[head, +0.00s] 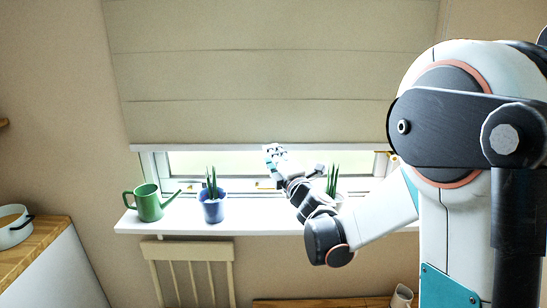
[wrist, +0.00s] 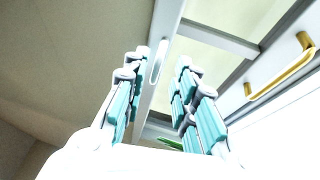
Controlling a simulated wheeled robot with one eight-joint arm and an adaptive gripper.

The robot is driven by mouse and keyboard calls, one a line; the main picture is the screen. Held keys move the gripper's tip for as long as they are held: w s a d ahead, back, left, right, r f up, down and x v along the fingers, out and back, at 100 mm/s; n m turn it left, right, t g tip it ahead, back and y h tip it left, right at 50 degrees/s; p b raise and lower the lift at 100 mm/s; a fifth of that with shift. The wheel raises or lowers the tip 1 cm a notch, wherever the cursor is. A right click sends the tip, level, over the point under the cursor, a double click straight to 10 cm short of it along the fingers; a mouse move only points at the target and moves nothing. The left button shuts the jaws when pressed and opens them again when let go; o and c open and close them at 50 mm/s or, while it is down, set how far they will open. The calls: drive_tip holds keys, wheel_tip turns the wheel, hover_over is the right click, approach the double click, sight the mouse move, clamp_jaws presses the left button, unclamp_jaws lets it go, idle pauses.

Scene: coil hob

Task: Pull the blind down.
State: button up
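The beige blind (head: 270,75) hangs over the upper part of the window, its white bottom bar (head: 200,147) level above the sill. A strip of window shows below the bar. My gripper (head: 274,151) is at the middle of the bar. In the wrist view, the bar (wrist: 163,85) runs between the two fingers of my gripper (wrist: 163,58), and a pale oval piece shows on it. The fingers stand apart with gaps on both sides of the bar. The blind's cloth (wrist: 75,55) fills the left of that view. Contact with the bar cannot be made out.
On the white sill (head: 260,222) stand a green watering can (head: 149,203), a blue plant pot (head: 212,209) and a second plant (head: 333,180), partly behind my arm. A chair (head: 190,252) stands below. A brass window handle (wrist: 282,75) is right of my gripper.

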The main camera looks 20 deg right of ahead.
drive_tip(key=s+d+f, duration=0.1)
drive_tip(key=s, duration=1)
drive_tip(key=shift+s+d+f, duration=0.2)
drive_tip(key=shift+s+d, duration=0.05)
drive_tip(key=shift+s, duration=0.15)
drive_tip(key=s+d+r+m+g+h, duration=0.1)
drive_tip(key=s+d+m+g+h, duration=0.45)
drive_tip(key=m, duration=0.75)
drive_tip(key=s+a+f+m+g+y, duration=0.1)
drive_tip(key=s+a+f+m+g, duration=0.2)
drive_tip(key=s, duration=0.7)
drive_tip(key=s+a+f+m+g+y, duration=0.2)
drive_tip(key=s+a+f+m+g, duration=0.1)
drive_tip(key=s, duration=0.8)
wheel_tip(320, 180, down, 3)
drive_tip(key=a+m, duration=0.1)
drive_tip(key=a, duration=0.1)
drive_tip(key=shift+a+g, duration=0.35)
